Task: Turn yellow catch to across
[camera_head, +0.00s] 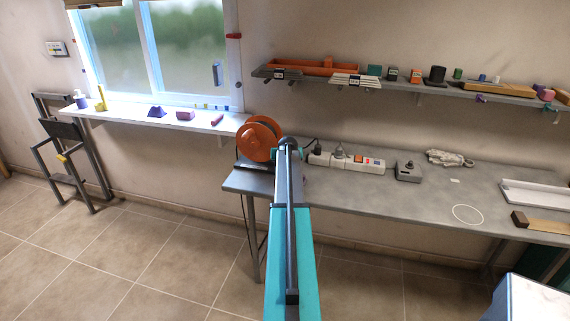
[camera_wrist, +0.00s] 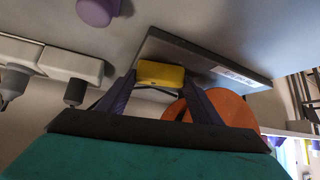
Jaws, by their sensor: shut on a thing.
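The yellow catch (camera_wrist: 160,73) is a small rounded block at the near end of a dark grey plate (camera_wrist: 205,62) with a white label in the wrist view. My gripper (camera_wrist: 160,83) is shut on it, one dark finger on each side. In the wrist view its long side lies left to right, at an angle to the plate's long edge. In the head view my arm ends beside the orange reel (camera_head: 258,138) at the bench's left end. My gripper and the catch are hidden behind my arm there.
The orange reel (camera_wrist: 228,106) is close to my right finger in the wrist view. A white socket strip (camera_head: 345,162) and a grey box (camera_head: 408,171) stand on the bench (camera_head: 420,193) to the right. A loaded shelf (camera_head: 398,85) hangs above.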

